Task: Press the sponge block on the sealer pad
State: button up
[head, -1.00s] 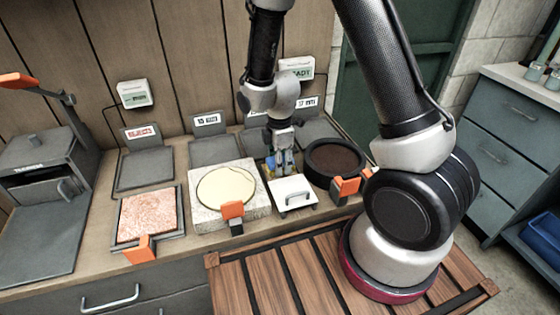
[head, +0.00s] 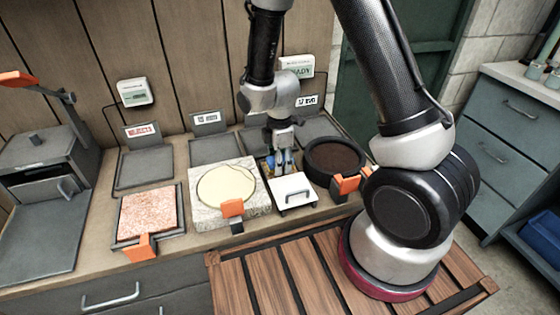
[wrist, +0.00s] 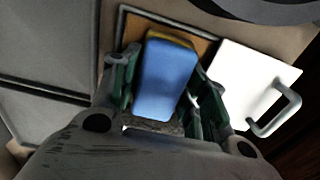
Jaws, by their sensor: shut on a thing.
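My gripper (head: 281,162) is shut on the sponge block, a blue block with a yellow layer. In the wrist view the sponge block (wrist: 165,80) sits between the two fingers of my gripper (wrist: 163,85). In the head view only small blue bits show around the fingers. Beneath and behind it is a dark-framed tray with a tan-brown surface, which looks like the sealer pad (wrist: 199,45). The sponge block covers much of it. I cannot tell whether the two touch.
A white lid with a handle (head: 293,190) lies beside the pad on the front side. A round dark pan (head: 335,158) stands to the right. A stone slab with a cream disc (head: 228,187) is to the left, and a pink textured slab (head: 148,213) is farther left.

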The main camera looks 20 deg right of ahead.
dwell(0.3)
jog(key=shift+r, duration=3.45)
